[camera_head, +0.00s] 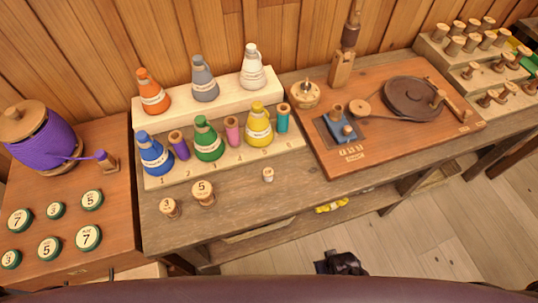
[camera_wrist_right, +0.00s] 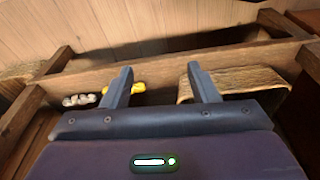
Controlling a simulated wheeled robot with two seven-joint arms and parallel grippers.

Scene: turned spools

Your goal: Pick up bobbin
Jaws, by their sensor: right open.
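A small pale wooden bobbin (camera_head: 268,175) stands on the bare front of the bench in the head view. Two larger wooden spools, marked 3 (camera_head: 168,208) and 5 (camera_head: 203,194), stand to its left. Thread-wound bobbins in purple (camera_head: 179,146), pink (camera_head: 232,131) and teal (camera_head: 282,118) stand between the cone spools on the numbered rack. I cannot tell which bobbin is meant. My right gripper (camera_head: 341,263) is low, in front of the bench edge. The right wrist view shows its two fingers (camera_wrist_right: 163,82) apart with nothing between them. My left gripper is not in view.
The two-step rack (camera_head: 208,103) carries several coloured cones. A board (camera_head: 440,140) with a dark turntable is at right. A left table holds a big purple spool (camera_head: 45,137) and numbered discs. A yellow item (camera_head: 332,205) lies below the bench top. The bench front has free room.

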